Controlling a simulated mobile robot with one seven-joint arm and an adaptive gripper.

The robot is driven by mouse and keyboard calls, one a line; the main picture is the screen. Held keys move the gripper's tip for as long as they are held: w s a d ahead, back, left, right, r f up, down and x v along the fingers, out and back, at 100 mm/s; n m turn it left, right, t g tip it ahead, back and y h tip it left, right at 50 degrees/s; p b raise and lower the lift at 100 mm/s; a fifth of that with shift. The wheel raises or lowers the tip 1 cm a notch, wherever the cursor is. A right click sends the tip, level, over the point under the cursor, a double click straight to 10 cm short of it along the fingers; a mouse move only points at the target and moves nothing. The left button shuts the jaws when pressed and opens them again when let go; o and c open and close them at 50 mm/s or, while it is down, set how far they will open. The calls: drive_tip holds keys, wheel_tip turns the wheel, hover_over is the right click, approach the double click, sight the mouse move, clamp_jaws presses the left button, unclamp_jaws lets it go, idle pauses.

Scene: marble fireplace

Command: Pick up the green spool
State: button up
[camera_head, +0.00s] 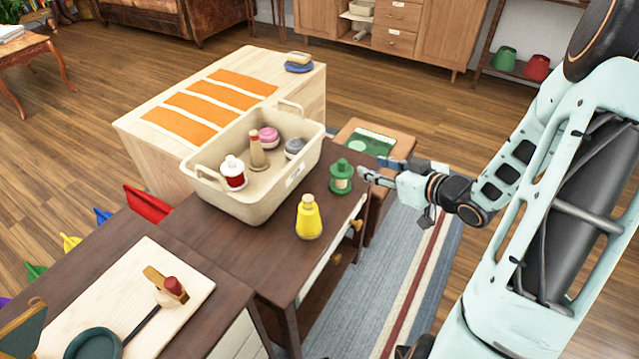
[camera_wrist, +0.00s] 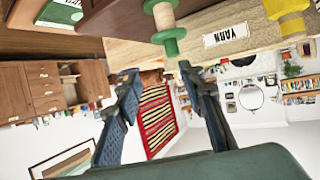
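The green spool (camera_head: 341,177), with a pale band around its middle, stands upright on the dark brown table, beside the basket's right end. My gripper (camera_head: 376,170) is just right of it, open and empty, its fingers pointing towards the spool. In the wrist view, which is upside down, the green spool (camera_wrist: 170,44) shows at the top, ahead of my gripper (camera_wrist: 158,72). It lies between the fingers' lines, closer to the right finger. I see a gap in the head view, but cannot tell its exact size.
A beige basket (camera_head: 233,205) labelled "YARN" holds several spools behind the green one. A yellow spool (camera_head: 309,218) stands nearer the table's front. A low wooden stand (camera_head: 398,142) with a green item is behind my gripper. A cutting board (camera_head: 190,306) lies at lower left.

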sight(345, 164)
drive_tip(key=shift+y, duration=0.4)
drive_tip(key=w+a, duration=0.1)
drive_tip(key=w+a+f+b, duration=0.1)
drive_tip(key=w+a+f, duration=0.1)
drive_tip(key=a, duration=0.1)
drive_tip(key=shift+b, duration=0.3)
drive_tip(key=shift+b+x, duration=1.2)
drive_tip(key=shift+x, duration=1.95)
drive_tip(key=shift+f, duration=0.15)
drive_tip(key=shift+c, duration=0.3)
clamp_jaws()
